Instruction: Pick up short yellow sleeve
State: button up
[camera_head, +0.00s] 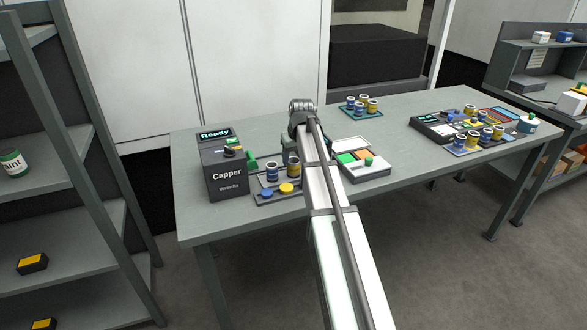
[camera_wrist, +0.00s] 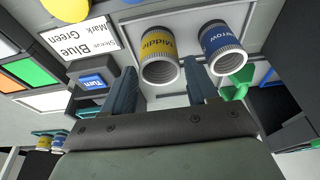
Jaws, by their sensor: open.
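In the wrist view my gripper (camera_wrist: 158,66) is open, its two fingers apart. A yellow sleeve (camera_wrist: 158,48), labelled "Middle" with a white threaded end, appears between the fingertips; contact cannot be told. A blue sleeve (camera_wrist: 222,42), labelled "Narrow", stands just right of the right finger. In the head view this yellow sleeve (camera_head: 294,169) and blue sleeve (camera_head: 271,172) stand beside the capper. My gripper (camera_head: 291,151) is just behind them there, partly hidden by my arm. More yellow sleeves (camera_head: 372,105) stand with blue ones on the back green tray (camera_head: 352,113).
The black capper (camera_head: 225,172) reads "Ready". Blue and yellow caps (camera_head: 287,188) lie in front. A card (camera_wrist: 75,45) reads "Sleeve Blue, Mark Green". Another sleeve tray (camera_head: 461,151) stands farther right, beside a dark device (camera_head: 430,126).

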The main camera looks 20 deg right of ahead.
aim_at(293, 165)
jog(key=shift+x, duration=2.55)
jog(key=shift+w, duration=0.15)
jog(key=c, duration=0.9)
jog(key=shift+o, duration=0.2)
jog(key=shift+r, duration=0.2)
